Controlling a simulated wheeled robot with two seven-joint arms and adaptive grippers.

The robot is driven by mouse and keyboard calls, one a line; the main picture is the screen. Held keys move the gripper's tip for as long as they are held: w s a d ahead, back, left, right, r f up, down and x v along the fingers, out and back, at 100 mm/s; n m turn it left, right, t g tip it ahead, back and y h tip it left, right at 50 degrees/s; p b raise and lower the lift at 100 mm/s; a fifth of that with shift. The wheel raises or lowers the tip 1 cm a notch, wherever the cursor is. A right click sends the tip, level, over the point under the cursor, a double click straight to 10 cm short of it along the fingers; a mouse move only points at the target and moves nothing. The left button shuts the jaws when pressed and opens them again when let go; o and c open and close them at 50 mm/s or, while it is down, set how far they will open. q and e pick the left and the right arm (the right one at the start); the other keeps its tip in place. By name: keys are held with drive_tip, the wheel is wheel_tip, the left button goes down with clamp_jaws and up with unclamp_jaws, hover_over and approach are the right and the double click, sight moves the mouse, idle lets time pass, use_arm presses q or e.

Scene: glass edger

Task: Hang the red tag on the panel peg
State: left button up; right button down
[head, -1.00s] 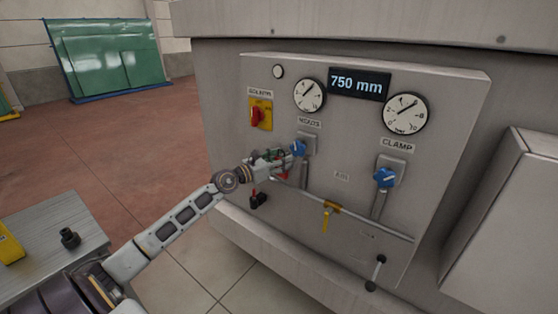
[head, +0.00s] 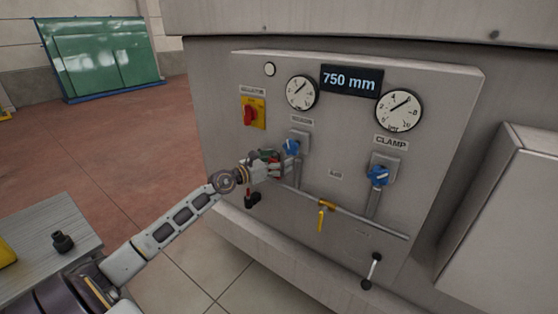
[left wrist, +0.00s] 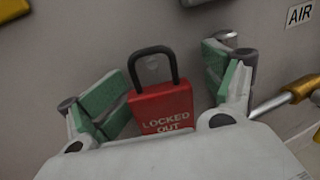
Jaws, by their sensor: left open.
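The red tag is a red padlock-shaped piece with a black shackle and the words "LOCKED OUT". In the left wrist view the red tag (left wrist: 163,108) is upright against the grey panel, between the spread green-padded fingers of my left gripper (left wrist: 165,88). In the head view my left gripper (head: 274,163) is open at the panel, left of the middle blue knob, and mostly hides the tag. My right gripper is not in view.
A black and red piece (head: 251,198) is below my gripper.

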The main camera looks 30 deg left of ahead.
use_arm(q)
drive_tip(key=shift+s+a+r, duration=0.1)
drive_tip(key=shift+s+a, duration=0.1)
drive_tip(key=shift+s, duration=0.2)
drive_tip(key=shift+s+a, duration=0.35)
drive_tip(key=shift+s, duration=0.3)
drive_tip(key=v, duration=0.9)
drive_tip(key=shift+s, duration=0.35)
idle(0.4)
drive_tip(key=shift+d, duration=0.1)
